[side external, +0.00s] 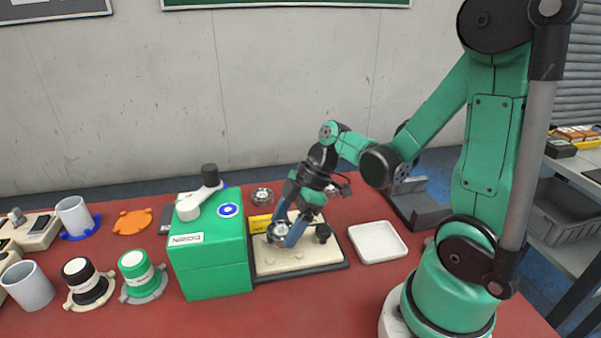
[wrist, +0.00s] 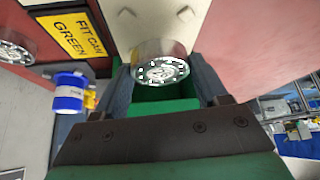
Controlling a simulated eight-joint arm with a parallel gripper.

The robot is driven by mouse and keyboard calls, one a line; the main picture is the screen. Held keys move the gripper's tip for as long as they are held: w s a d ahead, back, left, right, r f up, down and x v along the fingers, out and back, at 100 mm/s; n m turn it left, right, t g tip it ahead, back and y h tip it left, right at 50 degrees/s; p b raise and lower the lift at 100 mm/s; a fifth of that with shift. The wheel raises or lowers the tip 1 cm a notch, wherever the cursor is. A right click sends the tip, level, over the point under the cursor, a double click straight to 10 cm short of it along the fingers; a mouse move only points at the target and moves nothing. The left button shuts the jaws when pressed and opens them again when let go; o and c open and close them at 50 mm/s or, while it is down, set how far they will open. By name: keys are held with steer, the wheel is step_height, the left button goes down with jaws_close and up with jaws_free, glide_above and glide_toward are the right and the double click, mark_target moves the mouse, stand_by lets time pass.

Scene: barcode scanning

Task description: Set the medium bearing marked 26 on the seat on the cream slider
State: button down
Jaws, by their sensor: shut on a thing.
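My gripper (side external: 284,236) is low over the cream slider (side external: 283,262), its fingers angled down to the left. It is shut on a silver bearing (side external: 277,231) with a dark ring of balls. In the wrist view the bearing (wrist: 160,70) sits between the fingers, with the cream surface (wrist: 110,20) behind it. Its mark is too small to read. The seat cannot be made out; the gripper and bearing cover part of the slider. I cannot tell whether the bearing touches the slider.
A green box (side external: 208,255) stands close on the left and a white tray (side external: 377,242) on the right. A black knob (side external: 322,233) stands on the slider. A yellow label (side external: 260,223) and another bearing (side external: 262,195) are behind. Mugs and coloured parts crowd the far left.

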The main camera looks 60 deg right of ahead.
steer(key=shift+f, duration=1.25)
steer(key=shift+c, duration=0.2)
jaws_free()
steer(key=v, duration=1.2)
steer(key=m+t+h, duration=0.3)
steer(key=m+h, duration=0.2)
steer(key=m, duration=0.5)
glide_above(279, 238)
steer(key=shift+s+d, duration=0.2)
steer(key=shift+d, duration=0.15)
steer(key=shift+w+a+r+m+t, duration=0.25)
steer(key=shift+a+m+t, duration=0.15)
steer(key=shift+m, duration=0.2)
